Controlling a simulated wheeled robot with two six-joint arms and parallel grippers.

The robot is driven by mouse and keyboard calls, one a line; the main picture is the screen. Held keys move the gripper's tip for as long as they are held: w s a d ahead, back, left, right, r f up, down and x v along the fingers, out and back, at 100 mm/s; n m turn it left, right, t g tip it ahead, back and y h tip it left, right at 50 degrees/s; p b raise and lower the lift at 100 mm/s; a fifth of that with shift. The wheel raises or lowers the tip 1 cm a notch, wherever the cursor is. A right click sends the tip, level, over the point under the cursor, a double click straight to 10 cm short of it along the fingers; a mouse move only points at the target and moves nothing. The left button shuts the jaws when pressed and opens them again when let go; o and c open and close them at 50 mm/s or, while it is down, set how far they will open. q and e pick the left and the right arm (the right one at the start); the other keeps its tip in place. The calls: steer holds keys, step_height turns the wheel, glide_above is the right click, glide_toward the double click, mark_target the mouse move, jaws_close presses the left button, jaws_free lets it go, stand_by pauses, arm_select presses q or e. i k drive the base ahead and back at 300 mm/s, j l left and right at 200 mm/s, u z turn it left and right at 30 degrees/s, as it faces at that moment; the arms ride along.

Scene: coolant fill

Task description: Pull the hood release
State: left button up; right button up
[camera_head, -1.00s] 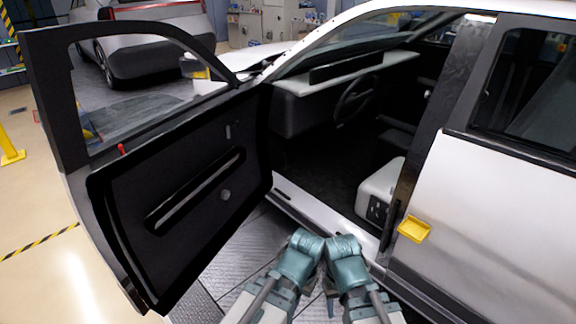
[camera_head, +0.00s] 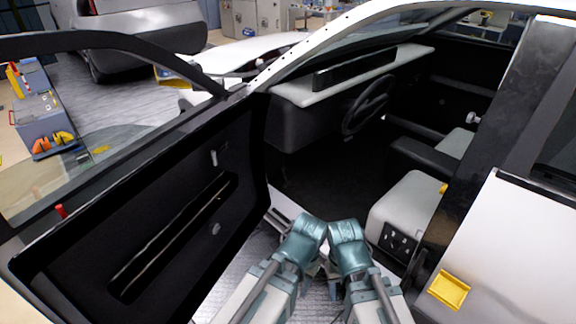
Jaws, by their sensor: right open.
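The white car's driver door (camera_head: 150,225) stands wide open on the left. The footwell (camera_head: 320,175) below the dashboard (camera_head: 345,78) and steering wheel (camera_head: 368,105) is very dark. I cannot make out a hood release there. My two arms come up from the bottom middle, close together, outside the door sill. My right gripper (camera_head: 333,286) is mostly hidden behind the teal arm joints; it is open, low and apart from the dashboard. My left arm is beside it, and its fingers cannot be made out.
The driver seat (camera_head: 405,208) is right of the footwell. The door sill (camera_head: 290,208) runs in front of my arms. A blue tool cart (camera_head: 45,125) and another car (camera_head: 140,38) stand beyond.

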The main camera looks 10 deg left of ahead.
mark_target(285, 177)
steer(key=i+j, duration=0.15)
steer(key=i, duration=0.3)
steer(key=i+j, duration=0.2)
steer(key=i, duration=0.2)
steer(key=i+j, duration=0.15)
steer(key=i, duration=0.3)
steer(key=i+j+z, duration=0.1)
steer(key=i, duration=0.35)
